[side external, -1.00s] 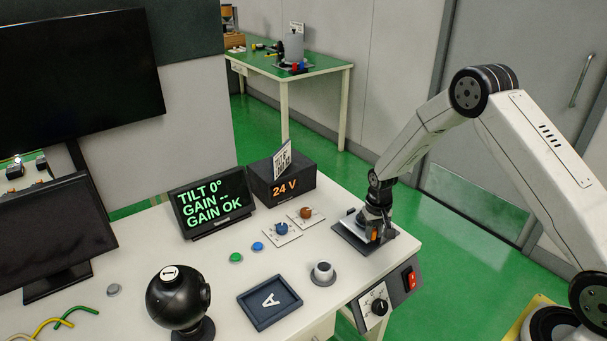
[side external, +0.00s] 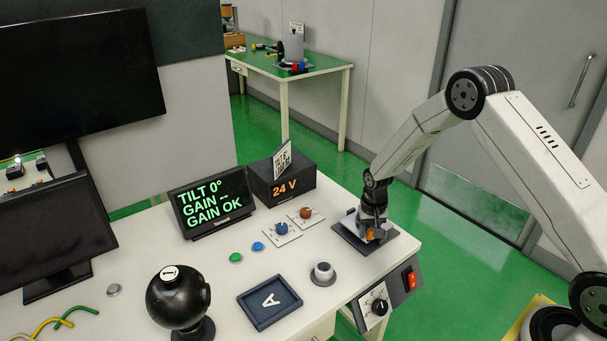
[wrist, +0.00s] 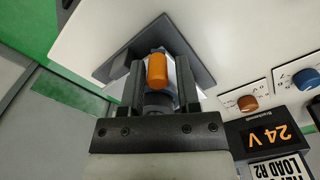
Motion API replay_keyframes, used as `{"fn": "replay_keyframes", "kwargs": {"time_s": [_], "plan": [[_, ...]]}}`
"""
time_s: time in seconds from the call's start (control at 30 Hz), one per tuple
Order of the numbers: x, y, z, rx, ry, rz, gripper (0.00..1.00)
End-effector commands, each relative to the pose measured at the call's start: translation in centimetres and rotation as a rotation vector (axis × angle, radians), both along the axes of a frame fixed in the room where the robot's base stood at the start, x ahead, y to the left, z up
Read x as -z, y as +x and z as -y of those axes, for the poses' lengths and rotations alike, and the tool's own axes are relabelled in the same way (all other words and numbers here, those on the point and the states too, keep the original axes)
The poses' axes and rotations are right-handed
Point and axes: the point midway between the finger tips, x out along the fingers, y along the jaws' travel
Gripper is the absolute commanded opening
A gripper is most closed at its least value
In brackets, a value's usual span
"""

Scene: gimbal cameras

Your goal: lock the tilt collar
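My gripper (side external: 373,215) points down at a small mount on a dark square plate (side external: 345,236) at the right corner of the white bench. In the wrist view my two dark fingers (wrist: 159,85) stand either side of an orange tab (wrist: 157,68) and a dark round part (wrist: 157,101) behind it. The orange tab also shows below my gripper in the side view (side external: 371,234). I cannot tell whether the fingers touch the round part or which piece is the tilt collar. The dark screen (side external: 212,202) reads TILT 0°, GAIN --, GAIN OK.
A 24 V box (side external: 281,180) and blue (side external: 282,228) and orange (side external: 306,212) knobs lie left of the mount. A red switch (side external: 410,280) is on the bench's edge.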

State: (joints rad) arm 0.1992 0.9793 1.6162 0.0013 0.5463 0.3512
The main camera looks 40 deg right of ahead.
Motion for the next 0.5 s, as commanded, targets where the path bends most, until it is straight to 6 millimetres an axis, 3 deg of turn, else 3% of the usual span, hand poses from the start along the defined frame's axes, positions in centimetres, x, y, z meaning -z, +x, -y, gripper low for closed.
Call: {"fn": "replay_keyframes", "kwargs": {"time_s": [0.5], "plan": [[-0.37,-0.01,0.07,-0.001,-0.001,0.001,0.61]]}}
